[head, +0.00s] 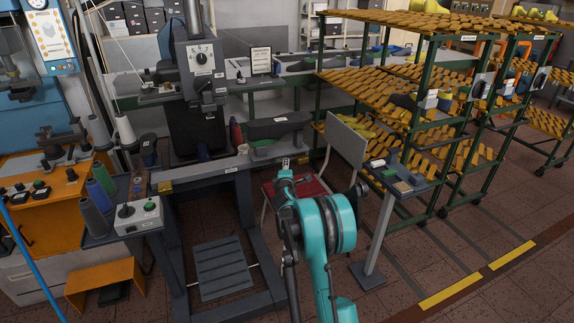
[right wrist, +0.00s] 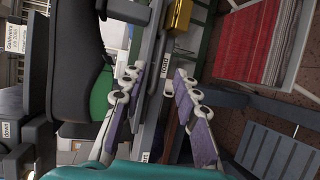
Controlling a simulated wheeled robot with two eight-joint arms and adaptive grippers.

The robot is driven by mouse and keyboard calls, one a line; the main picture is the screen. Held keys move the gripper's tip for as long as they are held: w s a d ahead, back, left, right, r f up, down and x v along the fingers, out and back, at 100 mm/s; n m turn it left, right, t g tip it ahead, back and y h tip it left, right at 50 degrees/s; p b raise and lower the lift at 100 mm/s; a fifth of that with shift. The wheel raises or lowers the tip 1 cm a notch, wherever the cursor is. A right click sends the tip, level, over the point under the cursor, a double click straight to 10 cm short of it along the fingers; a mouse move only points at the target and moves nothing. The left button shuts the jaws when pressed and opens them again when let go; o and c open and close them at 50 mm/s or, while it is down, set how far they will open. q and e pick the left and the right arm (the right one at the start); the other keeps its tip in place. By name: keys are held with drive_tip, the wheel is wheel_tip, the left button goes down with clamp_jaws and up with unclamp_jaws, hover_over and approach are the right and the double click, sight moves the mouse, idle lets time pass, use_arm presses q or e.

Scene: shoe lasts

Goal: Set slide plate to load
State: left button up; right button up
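A long grey slide rail or plate (head: 205,175) runs along the front of the machine bench, with a brass block (head: 165,187) at its left end and small labels. In the right wrist view a tag reading LOAD (right wrist: 165,64) sits on a grey bar, near a brass block (right wrist: 179,16). My right gripper (head: 286,164) is at the bench's right end, below a black shape with green underneath (head: 279,125). In the right wrist view, the right gripper (right wrist: 156,80) has its fingers apart, with the bar seen between them; contact is unclear. My left gripper is out of view.
A red-seated chair (head: 300,185) stands right behind my right arm. A small pedestal panel (head: 398,180) and racks of lasts (head: 420,90) are to the right. A control box (head: 138,215) and thread cones stand at the left. The floor at the lower right is clear.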

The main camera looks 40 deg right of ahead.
drive_tip(key=v, duration=0.6)
drive_tip(key=shift+d, duration=0.1)
drive_tip(key=s+a+r+m+g+y, duration=0.1)
drive_tip(key=s+a+r+m+y, duration=0.2)
drive_tip(key=s+a, duration=0.4)
drive_tip(key=s+a+r+m+g, duration=0.1)
drive_tip(key=s+a+r+m, duration=0.3)
drive_tip(key=a, duration=0.4)
drive_tip(key=s+a+f+m+g+y, duration=0.1)
drive_tip(key=s+a+f+m+y, duration=0.1)
drive_tip(key=s+a, duration=0.8)
drive_tip(key=s+a+f+m+g+y, duration=0.2)
drive_tip(key=s+a+f+y, duration=0.2)
drive_tip(key=s+a, duration=0.5)
drive_tip(key=s, duration=0.6)
drive_tip(key=shift+s+a+f+m+g+y, duration=0.15)
drive_tip(key=shift+a+f+m+g+y, duration=0.15)
drive_tip(key=shift+a+f, duration=0.1)
